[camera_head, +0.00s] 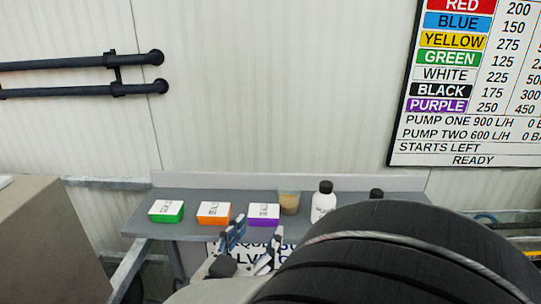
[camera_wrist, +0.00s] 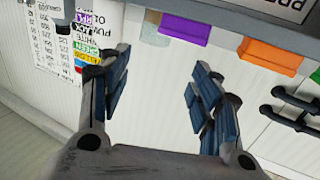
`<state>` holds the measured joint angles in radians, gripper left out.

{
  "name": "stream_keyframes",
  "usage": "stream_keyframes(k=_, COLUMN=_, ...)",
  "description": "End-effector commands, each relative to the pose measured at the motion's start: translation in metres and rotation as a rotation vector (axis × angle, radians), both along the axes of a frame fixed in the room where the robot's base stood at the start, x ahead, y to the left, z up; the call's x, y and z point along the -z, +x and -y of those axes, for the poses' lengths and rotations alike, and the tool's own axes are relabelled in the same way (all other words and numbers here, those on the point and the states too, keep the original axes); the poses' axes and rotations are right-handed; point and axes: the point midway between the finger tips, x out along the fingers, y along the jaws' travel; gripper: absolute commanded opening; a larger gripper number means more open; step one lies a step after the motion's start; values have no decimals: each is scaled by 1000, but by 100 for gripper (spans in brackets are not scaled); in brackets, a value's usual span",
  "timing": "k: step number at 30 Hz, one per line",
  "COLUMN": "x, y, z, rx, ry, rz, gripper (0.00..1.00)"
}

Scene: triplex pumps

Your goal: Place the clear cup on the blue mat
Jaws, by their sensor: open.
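The clear cup (camera_head: 289,203) stands upright on the grey table, between the purple-and-white box and the white bottle, and looks tan inside. It also shows at the top of the wrist view (camera_wrist: 152,27), partly cut off. My gripper (camera_head: 250,240) is open and empty in front of the table's front edge, below and left of the cup in the head view. Its two blue-padded fingers (camera_wrist: 164,72) stand wide apart in the wrist view, and the cup is beyond them. I see no blue mat in either view; my arm hides the table's right part.
Green (camera_head: 166,211), orange (camera_head: 214,213) and purple (camera_head: 264,214) boxes with white tops stand left of the cup. A white bottle (camera_head: 324,205) with a black cap is close on its right. Another black cap (camera_head: 376,194) shows above my arm. Dark pipes (camera_head: 80,64) run along the left wall.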

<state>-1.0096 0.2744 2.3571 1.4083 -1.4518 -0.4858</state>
Motion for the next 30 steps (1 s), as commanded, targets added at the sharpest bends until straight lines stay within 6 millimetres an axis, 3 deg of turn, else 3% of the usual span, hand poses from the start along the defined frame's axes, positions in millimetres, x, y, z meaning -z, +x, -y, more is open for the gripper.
stream_keyframes(k=5, x=1, y=5, z=7, rx=32, ry=-28, rz=18, gripper=58)
stream_keyframes(k=18, x=1, y=90, z=43, rx=31, ry=-27, rz=17, gripper=58)
stream_keyframes(k=30, x=-1, y=126, z=57, rx=30, ry=-24, rz=19, gripper=58)
